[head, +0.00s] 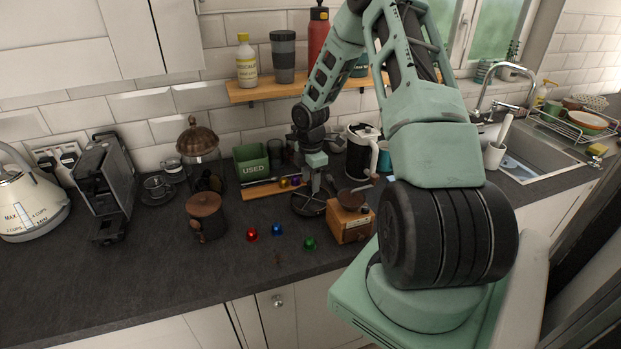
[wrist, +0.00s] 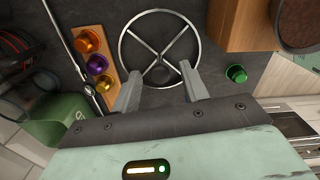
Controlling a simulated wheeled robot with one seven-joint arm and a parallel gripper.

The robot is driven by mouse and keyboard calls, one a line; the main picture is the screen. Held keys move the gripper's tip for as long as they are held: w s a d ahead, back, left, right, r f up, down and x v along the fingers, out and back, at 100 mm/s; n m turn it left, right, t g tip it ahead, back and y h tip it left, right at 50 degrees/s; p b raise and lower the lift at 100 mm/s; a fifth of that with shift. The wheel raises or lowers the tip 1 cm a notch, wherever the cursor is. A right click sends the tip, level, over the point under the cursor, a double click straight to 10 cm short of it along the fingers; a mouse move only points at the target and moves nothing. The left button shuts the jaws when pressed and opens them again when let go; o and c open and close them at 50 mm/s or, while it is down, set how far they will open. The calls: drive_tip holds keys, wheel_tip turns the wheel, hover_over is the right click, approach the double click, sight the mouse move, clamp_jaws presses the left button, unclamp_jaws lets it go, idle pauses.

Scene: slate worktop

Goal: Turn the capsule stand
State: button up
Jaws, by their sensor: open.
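The capsule stand looks like a round metal wire ring with crossed spokes and a small hub. Whether a finger touches the ring cannot be told. No capsules are seen in the stand.
A wooden strip (wrist: 107,77) holds orange, purple and yellow capsules beside the stand. A green USED bin (head: 251,164) is behind. A wooden box grinder (head: 349,226) stands close right. Red (head: 252,234), blue (head: 277,229) and green (head: 309,242) capsules lie in front.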

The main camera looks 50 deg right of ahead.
clamp_jaws()
drive_tip(key=shift+m, duration=0.3)
drive_tip(key=m+b, duration=0.1)
drive_tip(key=m, duration=0.2)
drive_tip(key=shift+m, duration=0.3)
drive_tip(key=m+b, duration=0.1)
drive_tip(key=m, duration=0.3)
drive_tip(key=shift+m, duration=0.3)
drive_tip(key=m+b, duration=0.1)
drive_tip(key=m, duration=0.3)
drive_tip(key=shift+b, duration=0.3)
drive_tip(key=shift+m+b, duration=0.55)
drive_tip(key=shift+m, duration=1.95)
